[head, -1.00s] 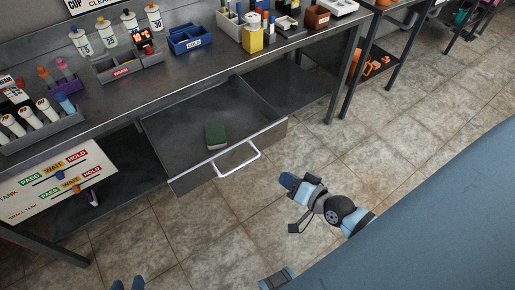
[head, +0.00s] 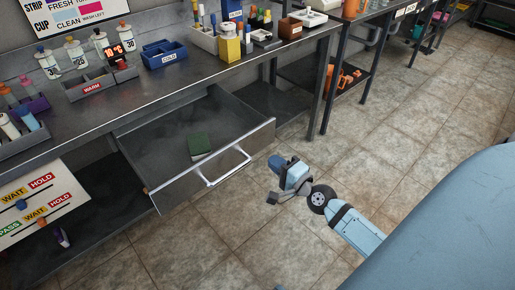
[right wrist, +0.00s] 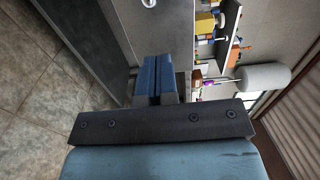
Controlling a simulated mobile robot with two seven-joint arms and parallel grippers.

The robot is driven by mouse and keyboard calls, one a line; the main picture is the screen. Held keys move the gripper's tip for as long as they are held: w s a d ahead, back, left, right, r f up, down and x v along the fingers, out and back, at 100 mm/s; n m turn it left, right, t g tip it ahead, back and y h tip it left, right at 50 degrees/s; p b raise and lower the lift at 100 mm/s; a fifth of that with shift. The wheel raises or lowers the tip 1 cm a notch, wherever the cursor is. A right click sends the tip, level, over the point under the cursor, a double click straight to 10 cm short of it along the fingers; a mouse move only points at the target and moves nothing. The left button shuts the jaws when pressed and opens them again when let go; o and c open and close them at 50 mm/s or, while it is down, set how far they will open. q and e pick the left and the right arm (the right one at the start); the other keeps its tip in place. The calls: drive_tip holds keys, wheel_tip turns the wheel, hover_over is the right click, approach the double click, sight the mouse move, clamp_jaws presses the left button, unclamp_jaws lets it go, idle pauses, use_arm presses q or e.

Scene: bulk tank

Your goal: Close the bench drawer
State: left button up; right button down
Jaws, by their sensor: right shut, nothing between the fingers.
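The bench drawer (head: 172,185) is pulled out below the dark bench top in the head view, with a silver bar handle (head: 228,168) on its front. A green book or box (head: 199,146) lies inside it. My right gripper (head: 274,162) is just to the right of the drawer's front corner, apart from the handle. In the right wrist view its blue fingers (right wrist: 154,78) are together with nothing between them. The drawer front (right wrist: 78,40) and part of the handle (right wrist: 148,3) show there too. My left gripper is not in view.
The bench top (head: 75,125) carries a blue bin (head: 165,54), a WARM bin (head: 90,86) and bottles. A white board with PASS, WAIT and HOLD labels (head: 40,205) hangs at the lower left. The tiled floor (head: 400,130) before the bench is clear.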

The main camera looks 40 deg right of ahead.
sight(252, 145)
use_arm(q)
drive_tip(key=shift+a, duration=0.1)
use_arm(e)
drive_tip(key=w, duration=0.7)
drive_tip(key=shift+w+a, duration=0.3)
drive_tip(key=shift+a, duration=0.05)
drive_tip(key=shift+w, duration=0.1)
